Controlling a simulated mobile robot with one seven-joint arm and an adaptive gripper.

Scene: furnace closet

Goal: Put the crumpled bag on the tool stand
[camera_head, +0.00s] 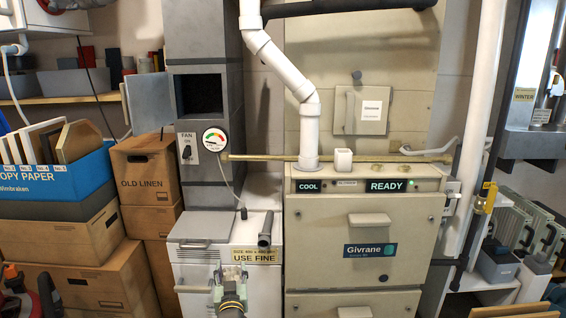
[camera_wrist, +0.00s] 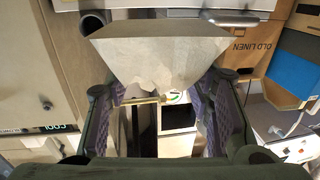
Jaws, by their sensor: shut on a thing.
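The crumpled bag (camera_wrist: 155,62) is a pale, creased, paper-like piece with a flat grey-brown side. It spans the space between the fingertips of my gripper (camera_wrist: 168,88) in the wrist view. My gripper is shut on it. In the head view my gripper (camera_head: 231,284) is low, left of centre, in front of a white cabinet (camera_head: 190,255) labelled "USE FINE". The bag is hard to make out there. I cannot tell for sure which thing is the tool stand.
A beige furnace (camera_head: 345,220) stands right of the cabinet, with a small white cup (camera_head: 343,160) on top. Cardboard boxes (camera_head: 148,180) and a blue file box (camera_head: 50,180) crowd the left. A short dark pipe (camera_head: 266,229) stands on the cabinet's right. Shelves with bins (camera_head: 497,262) are at right.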

